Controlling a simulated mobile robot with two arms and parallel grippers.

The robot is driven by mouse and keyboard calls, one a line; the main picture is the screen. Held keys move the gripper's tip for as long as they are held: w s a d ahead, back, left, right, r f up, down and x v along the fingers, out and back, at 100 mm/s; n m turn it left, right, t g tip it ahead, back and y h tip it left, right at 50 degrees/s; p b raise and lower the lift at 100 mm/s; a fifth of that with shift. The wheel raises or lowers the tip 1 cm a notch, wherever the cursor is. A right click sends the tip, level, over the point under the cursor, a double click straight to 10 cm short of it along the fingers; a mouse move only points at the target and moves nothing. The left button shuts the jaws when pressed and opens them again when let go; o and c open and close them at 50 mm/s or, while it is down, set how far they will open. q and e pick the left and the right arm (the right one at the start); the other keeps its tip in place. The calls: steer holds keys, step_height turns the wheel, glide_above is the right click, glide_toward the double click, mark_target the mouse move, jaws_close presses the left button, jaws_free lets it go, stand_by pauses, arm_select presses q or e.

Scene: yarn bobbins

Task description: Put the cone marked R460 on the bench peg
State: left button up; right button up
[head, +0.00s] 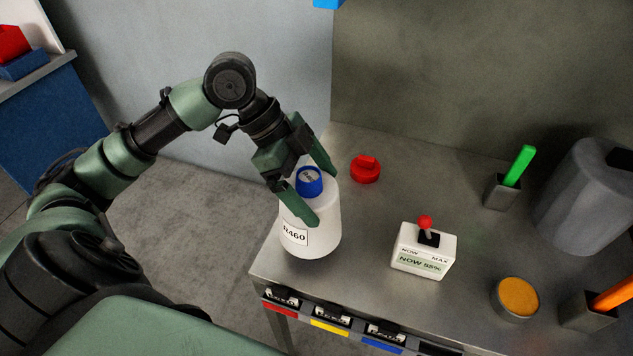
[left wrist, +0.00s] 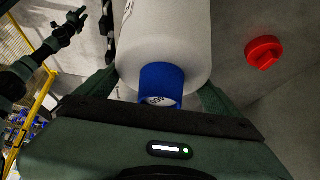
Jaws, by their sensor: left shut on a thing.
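The cone marked R460 (head: 318,234) is a white, bottle-like body with a blue top (head: 309,183), and its label faces the front. It also shows in the left wrist view (left wrist: 165,40). My left gripper (head: 308,187) is shut on it from above, with a finger on each side near the blue top. The cone is upright at the bench's left edge; I cannot tell its height above the bench. I cannot make out a peg on the bench (head: 370,225). What appears to be my right gripper (left wrist: 75,22) is small at the upper left, its jaws unclear.
A red knob-like piece (head: 365,169) lies behind the cone. A white box with a red-tipped lever (head: 424,252) stands to the right. Farther right are a green stick in a holder (head: 519,166), a grey canister (head: 585,200) and an orange-topped tin (head: 517,297).

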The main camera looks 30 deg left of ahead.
mark_target(293, 184)
arm_select(q)
steer(key=shift+f+b, duration=0.7)
steer(key=shift+f, duration=0.75)
steer(key=shift+f+b, duration=0.35)
steer(key=shift+f, duration=0.55)
steer(key=o, duration=1.7)
steer(key=shift+f, duration=0.1)
steer(key=shift+a+r, duration=0.25)
steer(key=shift+r, duration=0.05)
steer(key=b+v, duration=0.1)
steer(key=v, duration=0.6)
steer(key=shift+d+r, duration=0.1)
steer(key=shift+r, duration=0.05)
